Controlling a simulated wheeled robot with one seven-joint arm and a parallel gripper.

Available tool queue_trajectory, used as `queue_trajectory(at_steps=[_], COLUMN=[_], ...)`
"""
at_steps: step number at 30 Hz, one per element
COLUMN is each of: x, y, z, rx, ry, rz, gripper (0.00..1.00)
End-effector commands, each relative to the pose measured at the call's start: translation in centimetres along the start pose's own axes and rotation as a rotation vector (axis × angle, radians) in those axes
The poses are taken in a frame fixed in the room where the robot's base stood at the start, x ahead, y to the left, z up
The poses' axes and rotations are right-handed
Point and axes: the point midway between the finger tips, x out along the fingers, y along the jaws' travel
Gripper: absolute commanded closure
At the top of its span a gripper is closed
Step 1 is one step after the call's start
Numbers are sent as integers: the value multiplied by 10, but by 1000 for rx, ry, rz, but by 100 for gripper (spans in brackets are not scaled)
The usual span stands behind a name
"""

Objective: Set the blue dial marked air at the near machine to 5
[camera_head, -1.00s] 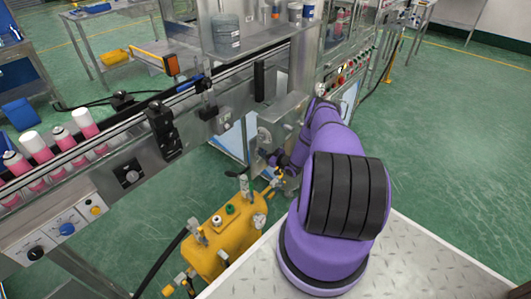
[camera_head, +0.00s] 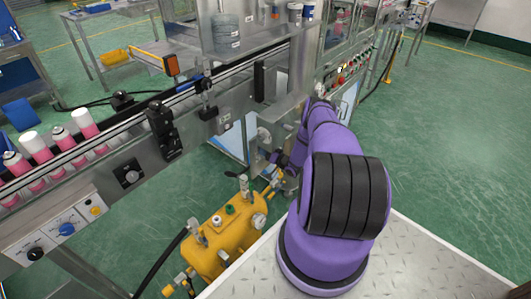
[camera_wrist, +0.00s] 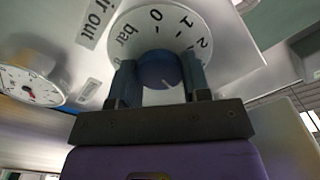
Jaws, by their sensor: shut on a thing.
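In the wrist view, a blue dial (camera_wrist: 158,67) sits on a round white scale plate (camera_wrist: 146,25) lettered "bar", with 0, 1 and 2 visible. The lower part of the scale is hidden by my gripper. My gripper (camera_wrist: 160,82) has its two fingers closed on opposite sides of the dial. A pale mark shows on the dial's lower right; the value it points to is hidden. A label (camera_wrist: 90,88), seemingly "air", is beside it. In the head view, my gripper (camera_head: 276,158) is at the machine's side, small and partly hidden by my arm; the dial cannot be made out.
A pressure gauge (camera_wrist: 32,86) and an "air out" label (camera_wrist: 98,22) are close by in the wrist view. Another panel (camera_head: 55,232) with knobs is at lower left. Green floor is free at right.

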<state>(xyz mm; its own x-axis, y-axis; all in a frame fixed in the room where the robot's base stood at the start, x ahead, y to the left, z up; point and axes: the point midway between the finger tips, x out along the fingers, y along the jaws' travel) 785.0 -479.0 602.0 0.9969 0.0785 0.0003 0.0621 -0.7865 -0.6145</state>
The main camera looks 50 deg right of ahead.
Motion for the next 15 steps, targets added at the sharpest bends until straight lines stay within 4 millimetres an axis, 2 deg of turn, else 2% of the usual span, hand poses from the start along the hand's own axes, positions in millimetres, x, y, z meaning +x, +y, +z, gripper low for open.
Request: queue_trajectory(at_steps=[6,15], x=[-1,-1], y=[1,2], z=[1,1], rx=[171,323], ry=[-1,-1], rz=[2,3], gripper=[80,80])
